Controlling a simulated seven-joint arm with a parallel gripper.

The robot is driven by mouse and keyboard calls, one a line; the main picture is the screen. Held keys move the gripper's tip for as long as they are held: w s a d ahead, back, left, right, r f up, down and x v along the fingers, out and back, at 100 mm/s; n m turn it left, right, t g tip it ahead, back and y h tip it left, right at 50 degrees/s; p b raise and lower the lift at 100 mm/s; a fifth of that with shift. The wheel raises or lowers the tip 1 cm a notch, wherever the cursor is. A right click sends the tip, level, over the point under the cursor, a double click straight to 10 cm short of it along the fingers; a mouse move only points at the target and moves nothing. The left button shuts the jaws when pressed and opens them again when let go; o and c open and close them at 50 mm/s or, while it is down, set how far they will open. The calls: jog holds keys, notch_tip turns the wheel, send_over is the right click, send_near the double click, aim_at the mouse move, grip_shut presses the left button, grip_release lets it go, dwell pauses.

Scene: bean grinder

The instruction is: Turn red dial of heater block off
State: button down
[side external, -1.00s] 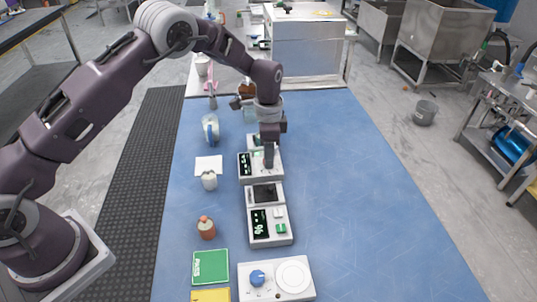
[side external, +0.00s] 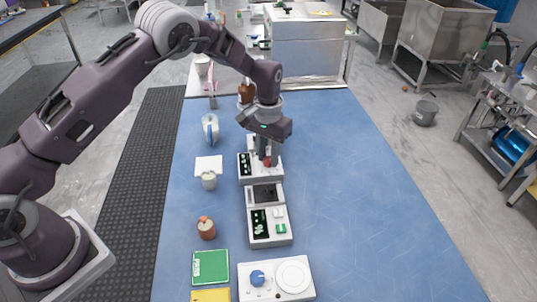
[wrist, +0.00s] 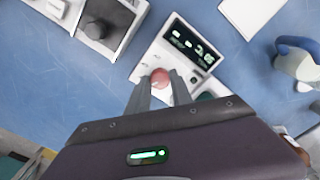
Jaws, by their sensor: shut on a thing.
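The heater block (side external: 247,172) is a white box with a dark display, on the blue mat; it also shows in the wrist view (wrist: 172,53). Its red dial (wrist: 160,75) is round and sits between the two grey fingers of my gripper (wrist: 160,86). In the side view my gripper (side external: 265,160) points straight down over the block, with a bit of red showing at its fingertips. The gripper is shut on the red dial. The fingers and hand hide part of the dial and block.
The right side of the mat (side external: 370,200) is clear.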

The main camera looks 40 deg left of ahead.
aim_at(268, 159)
jog(key=n, duration=0.5)
jog(key=shift+n, duration=0.3)
dwell(0.4)
jog(key=c, duration=1.1)
grip_release()
notch_tip(268, 159, up, 7)
jog(key=shift+r, duration=0.1)
